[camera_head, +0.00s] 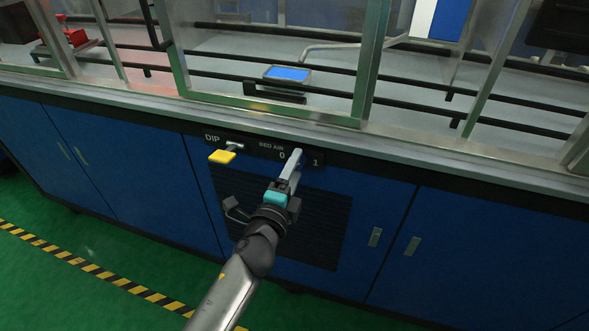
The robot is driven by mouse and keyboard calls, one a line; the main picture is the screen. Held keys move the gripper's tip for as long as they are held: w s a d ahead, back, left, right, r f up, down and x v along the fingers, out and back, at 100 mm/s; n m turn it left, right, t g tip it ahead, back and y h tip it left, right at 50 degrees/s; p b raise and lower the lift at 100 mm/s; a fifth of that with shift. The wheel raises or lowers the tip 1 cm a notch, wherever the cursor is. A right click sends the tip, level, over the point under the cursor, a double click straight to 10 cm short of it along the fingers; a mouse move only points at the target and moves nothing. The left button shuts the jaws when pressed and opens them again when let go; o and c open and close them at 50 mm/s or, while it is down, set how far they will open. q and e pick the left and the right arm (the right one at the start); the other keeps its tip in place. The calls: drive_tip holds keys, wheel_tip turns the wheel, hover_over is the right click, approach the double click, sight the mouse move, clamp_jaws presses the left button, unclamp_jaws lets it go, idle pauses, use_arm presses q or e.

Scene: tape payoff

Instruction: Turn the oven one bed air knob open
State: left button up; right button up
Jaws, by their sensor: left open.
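The bed air knob (292,164) is on the dark label strip under the counter edge, between the marks 0 and 1. It shows as a grey bar slanting down toward me, with a teal block (276,197) at its near end. My left gripper (265,203) is open at the teal block, one dark finger to its left and one to its right. I cannot tell whether either finger touches it. The gripper hides part of the block's underside. My right gripper is not in view.
A yellow-ended DIP lever (222,157) sticks out close to the left of the gripper. A dark louvred vent (325,225) lies behind the arm, in blue cabinet doors (150,175). The metal counter edge (430,165) runs above. Green floor is clear at lower left.

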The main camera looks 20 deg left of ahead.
use_arm(q)
drive_tip(key=shift+s, duration=0.1)
drive_tip(key=s, duration=1.5)
drive_tip(key=shift+a, duration=0.3)
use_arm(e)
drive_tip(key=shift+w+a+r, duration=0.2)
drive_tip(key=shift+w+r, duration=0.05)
